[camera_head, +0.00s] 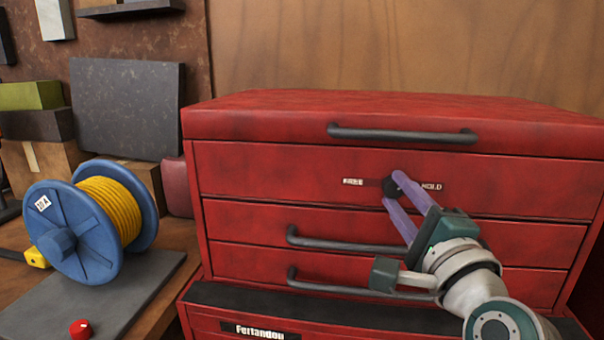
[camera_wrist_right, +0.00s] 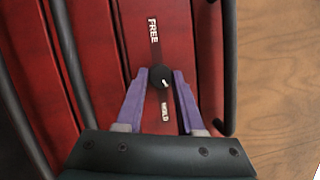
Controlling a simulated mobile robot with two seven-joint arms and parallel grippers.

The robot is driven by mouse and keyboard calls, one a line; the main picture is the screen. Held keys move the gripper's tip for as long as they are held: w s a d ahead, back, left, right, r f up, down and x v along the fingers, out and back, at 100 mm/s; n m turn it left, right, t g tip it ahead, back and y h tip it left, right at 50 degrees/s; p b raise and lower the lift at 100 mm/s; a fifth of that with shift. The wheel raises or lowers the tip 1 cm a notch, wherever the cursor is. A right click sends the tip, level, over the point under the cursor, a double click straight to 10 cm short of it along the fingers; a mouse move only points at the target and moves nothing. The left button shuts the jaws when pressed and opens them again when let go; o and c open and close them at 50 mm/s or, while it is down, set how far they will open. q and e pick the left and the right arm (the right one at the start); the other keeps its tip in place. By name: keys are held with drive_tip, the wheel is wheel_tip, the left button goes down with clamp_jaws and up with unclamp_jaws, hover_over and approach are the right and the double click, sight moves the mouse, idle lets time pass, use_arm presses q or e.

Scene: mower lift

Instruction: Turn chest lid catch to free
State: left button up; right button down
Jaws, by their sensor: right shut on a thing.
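The lid catch is a small black round knob (camera_head: 389,187) on the upper front panel of the red chest (camera_head: 280,180). A FREE label (camera_head: 353,182) is to its left and a HOLD label (camera_head: 431,187) to its right. In the right wrist view the knob (camera_wrist_right: 157,77) has a small white mark on its HOLD side. My right gripper (camera_head: 392,190) has its purple fingers on either side of the knob and is shut on it. The fingers partly cover the knob in the head view. My left gripper is not in view.
A dark lid handle (camera_head: 400,134) runs above the catch and drawer handles (camera_head: 340,242) below it. A blue reel with yellow cord (camera_head: 90,225) stands on a dark slab at left, with a red cap (camera_head: 80,329) in front. A grey block (camera_head: 125,105) stands behind.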

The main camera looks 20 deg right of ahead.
drive_tip(key=n+p, duration=0.2)
drive_tip(key=p, duration=0.1)
drive_tip(key=n+g+p, duration=0.1)
drive_tip(key=n+p, duration=0.1)
drive_tip(key=n, duration=0.1)
drive_tip(key=r+n+g+p, duration=0.1)
drive_tip(key=n+p, duration=0.1)
drive_tip(key=p, duration=0.1)
drive_tip(key=shift+r+n+y+p, duration=0.1)
drive_tip(key=shift+n+y+p, duration=0.2)
drive_tip(key=shift+n+p, duration=0.1)
drive_tip(key=n+g+p, duration=0.1)
drive_tip(key=n+p, duration=0.1)
drive_tip(key=shift+n+g+p, duration=0.3)
drive_tip(key=shift+n+p, duration=0.45)
drive_tip(key=shift+n, duration=0.15)
drive_tip(key=shift+g+h, duration=0.3)
drive_tip(key=shift+h, duration=0.1)
drive_tip(key=shift+f, duration=0.2)
drive_tip(key=c, duration=0.5)
unclamp_jaws()
